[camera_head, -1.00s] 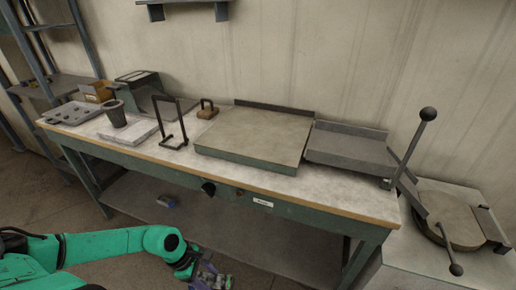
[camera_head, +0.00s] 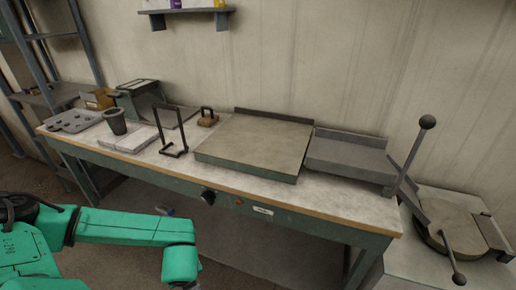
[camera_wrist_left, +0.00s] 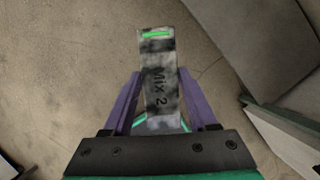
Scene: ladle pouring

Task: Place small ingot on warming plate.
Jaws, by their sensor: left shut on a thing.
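In the left wrist view, my left gripper (camera_wrist_left: 160,80) is shut on a mottled grey bar (camera_wrist_left: 160,65) marked "Mix 2", with a green strip near its far end. The purple fingers press on its two sides, and bare floor shows behind it. In the head view my left arm (camera_head: 120,228) reaches in at the lower left, and its gripper is out of the picture. A large flat plate (camera_head: 255,143) with a beige top and green sides lies bare on the bench; it may be the warming plate. My right gripper is not in view.
The bench (camera_head: 330,195) also holds a dark cup (camera_head: 116,122), a mould tray (camera_head: 73,121), a black wire stand (camera_head: 173,148) and a small handled block (camera_head: 207,117). A grey tray (camera_head: 347,155) and a lever (camera_head: 408,155) stand at its right. Bench front is mostly clear.

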